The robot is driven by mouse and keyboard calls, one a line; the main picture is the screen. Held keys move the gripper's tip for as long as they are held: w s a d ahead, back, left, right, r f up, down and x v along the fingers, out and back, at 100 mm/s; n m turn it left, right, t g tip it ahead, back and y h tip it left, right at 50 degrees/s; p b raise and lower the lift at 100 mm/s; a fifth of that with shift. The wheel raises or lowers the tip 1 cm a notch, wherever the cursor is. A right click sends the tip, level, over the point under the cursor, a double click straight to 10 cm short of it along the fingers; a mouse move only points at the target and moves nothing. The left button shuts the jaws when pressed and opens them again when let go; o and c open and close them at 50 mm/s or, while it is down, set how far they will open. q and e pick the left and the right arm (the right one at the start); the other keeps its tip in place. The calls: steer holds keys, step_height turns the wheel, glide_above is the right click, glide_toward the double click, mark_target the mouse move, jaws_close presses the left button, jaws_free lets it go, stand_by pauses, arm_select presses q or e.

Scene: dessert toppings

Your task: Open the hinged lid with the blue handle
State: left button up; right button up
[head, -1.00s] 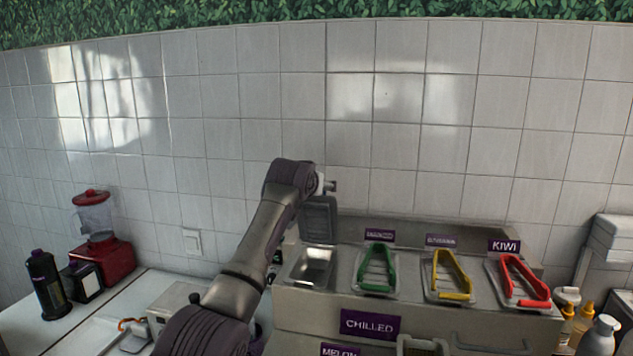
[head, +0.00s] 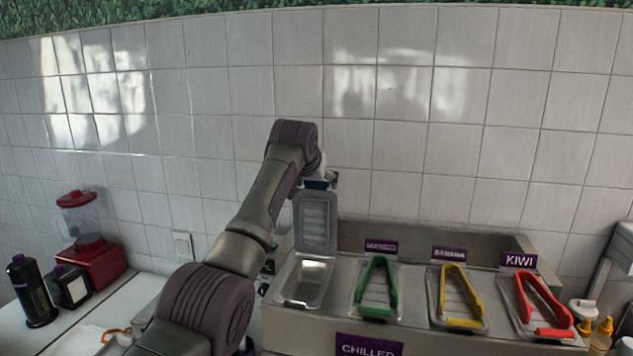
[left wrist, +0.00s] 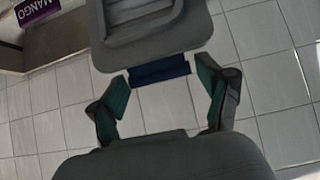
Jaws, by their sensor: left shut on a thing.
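The grey lid (head: 316,222) stands raised, roughly upright, at the back edge of the leftmost metal bin (head: 305,284), whose open inside looks bare. Its blue handle (head: 321,185) is at the lid's top edge. My left gripper (head: 319,179) is at that handle; its fingers are too small to make out in the head view. In the left wrist view, the two green-padded fingers (left wrist: 160,86) are shut on the ends of the blue handle (left wrist: 160,73), with the lid (left wrist: 150,28) beyond. My right gripper is not in view.
Bins with green (head: 377,288), yellow (head: 459,297) and red (head: 541,305) tongs on top stand to the right. A tiled wall (head: 420,150) is close behind. A red blender (head: 90,262) and dark bottle (head: 32,290) stand at the far left.

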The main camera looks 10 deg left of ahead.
arm_select(q)
steer(key=shift+r, duration=0.3)
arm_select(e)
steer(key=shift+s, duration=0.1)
arm_select(q)
steer(key=o, duration=1.4)
steer(key=shift+o, duration=1.1)
steer(key=shift+s, duration=0.3)
steer(key=shift+w+f, duration=0.1)
steer(key=shift+s+r, duration=0.2)
steer(key=v, duration=1.1)
steer(key=shift+s, duration=0.35)
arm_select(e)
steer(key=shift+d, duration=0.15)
